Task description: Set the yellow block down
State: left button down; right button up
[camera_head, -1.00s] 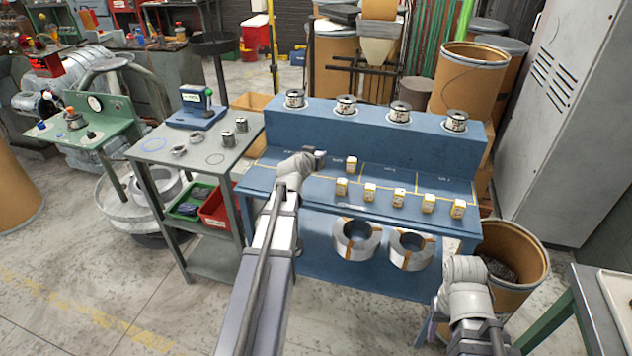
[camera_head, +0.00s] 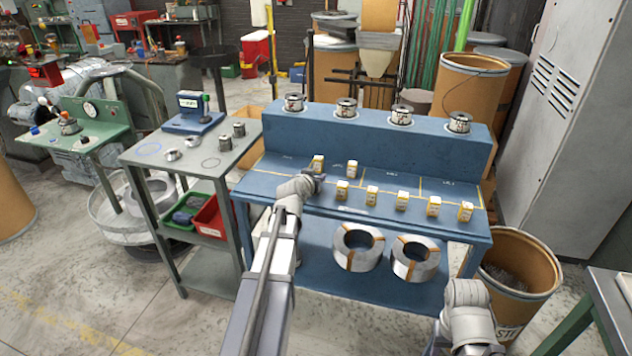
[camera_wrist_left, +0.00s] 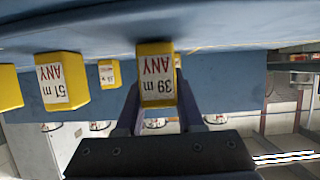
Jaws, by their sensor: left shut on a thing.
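The yellow block (camera_wrist_left: 157,75) with a "39 m ANY" label is between the fingers of my left gripper (camera_wrist_left: 158,108) in the left wrist view, which looks upside down. The gripper is shut on it. The block is close to the blue bench top; I cannot tell if it touches. In the head view my left gripper (camera_head: 319,181) is at the left of the front row of yellow blocks and hides the held one. Behind it stands another yellow block (camera_head: 318,163). My right arm shows at the lower right, but its gripper is not visible.
Several yellow blocks stand in a row to the right, the nearest one (camera_head: 342,190) close to the gripper. One more (camera_head: 352,169) stands in the back row. The blue bench (camera_head: 262,187) has a raised shelf with spools. A grey-green cart (camera_head: 190,178) stands to the left.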

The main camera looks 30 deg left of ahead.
pick_arm(q)
jog(key=shift+f+b, duration=0.2)
jog(key=shift+b, duration=0.1)
jog(key=c, duration=0.5)
grip_release()
jog(key=p+v, duration=0.1)
jog(key=v, duration=0.1)
jog(key=p+v, duration=0.1)
jog(key=v, duration=0.2)
jog(key=p+v, duration=0.1)
jog(key=v, duration=0.2)
jog(key=shift+w+d, duration=0.1)
jog(key=shift+d, duration=0.2)
jog(key=shift+o, duration=0.3)
jog(key=shift+f, duration=0.15)
